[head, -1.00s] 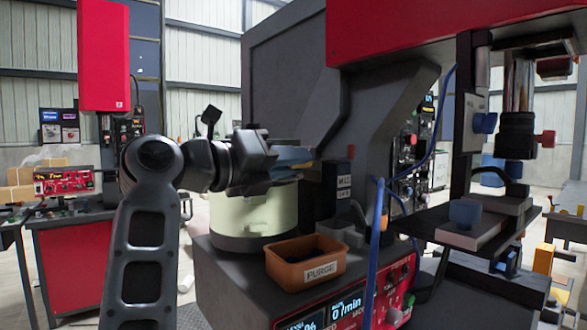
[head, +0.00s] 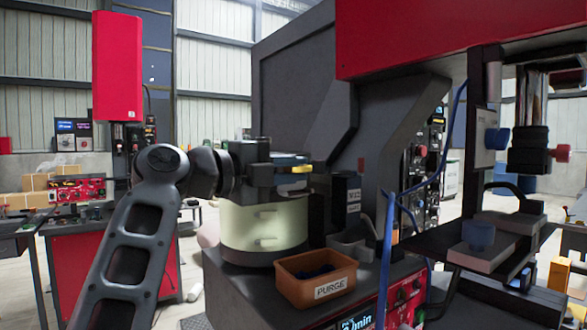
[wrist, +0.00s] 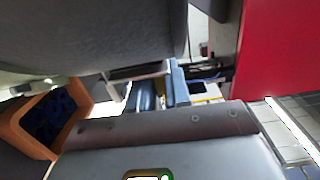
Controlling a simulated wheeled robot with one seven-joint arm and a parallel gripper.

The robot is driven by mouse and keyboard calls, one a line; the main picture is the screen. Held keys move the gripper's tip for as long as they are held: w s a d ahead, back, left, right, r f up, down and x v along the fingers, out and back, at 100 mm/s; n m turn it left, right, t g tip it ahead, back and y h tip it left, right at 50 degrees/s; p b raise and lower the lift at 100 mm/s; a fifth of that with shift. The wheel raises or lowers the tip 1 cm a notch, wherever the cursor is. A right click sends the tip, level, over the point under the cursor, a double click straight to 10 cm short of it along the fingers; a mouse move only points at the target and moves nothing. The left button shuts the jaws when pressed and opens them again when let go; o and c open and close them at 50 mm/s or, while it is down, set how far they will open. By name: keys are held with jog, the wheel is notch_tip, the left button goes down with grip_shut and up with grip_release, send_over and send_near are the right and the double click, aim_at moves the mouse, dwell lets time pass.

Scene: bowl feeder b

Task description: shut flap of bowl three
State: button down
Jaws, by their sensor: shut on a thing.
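A pale cream bowl feeder (head: 265,230) stands on the dark machine deck in the head view. No number can be read on it, so I cannot tell if it is bowl three. My gripper (head: 290,178) is just above the bowl's top, at its rim. It is shut on a blue-edged piece (head: 291,158), which looks like the flap; a small yellow tab shows beside it. The blue piece also shows between dark parts in the wrist view (wrist: 178,85). My gripper hides much of the flap and the bowl's opening.
An orange bin marked PURGE (head: 316,278), holding dark blue parts, stands right of the bowl. A grey machine housing (head: 300,80) rises behind. A blue cable (head: 387,260) and a dark shelf (head: 455,250) are at the right.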

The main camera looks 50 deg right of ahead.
jog(key=shift+w+n, duration=0.15)
jog(key=shift+n, duration=0.15)
jog(key=c, duration=1.2)
grip_release()
jog(key=shift+o, duration=0.2)
jog(key=b+v, duration=0.1)
jog(key=v, duration=0.6)
jog(key=shift+a+b, duration=0.4)
jog(key=shift+w, duration=0.15)
